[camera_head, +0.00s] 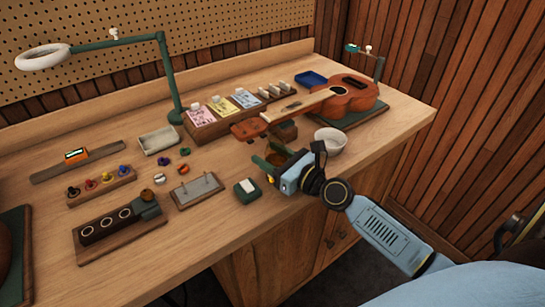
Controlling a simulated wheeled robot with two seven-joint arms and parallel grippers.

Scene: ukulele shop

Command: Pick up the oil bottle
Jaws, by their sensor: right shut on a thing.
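My right gripper (268,167) reaches over the front part of the workbench (215,225) from the lower right. Its dark green fingers are shut on a small amber-brown thing, which looks like the oil bottle (274,158). The fingers and the gripper body hide much of the bottle. I cannot tell whether it touches the bench top. My left gripper is not in view.
A ukulele (335,101) lies behind the gripper, its neck on a dark block (284,131). A white bowl (330,141) stands right of the gripper. A small green box (246,188) and a pin board (197,190) lie to its left. A green lamp (168,75) stands behind.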

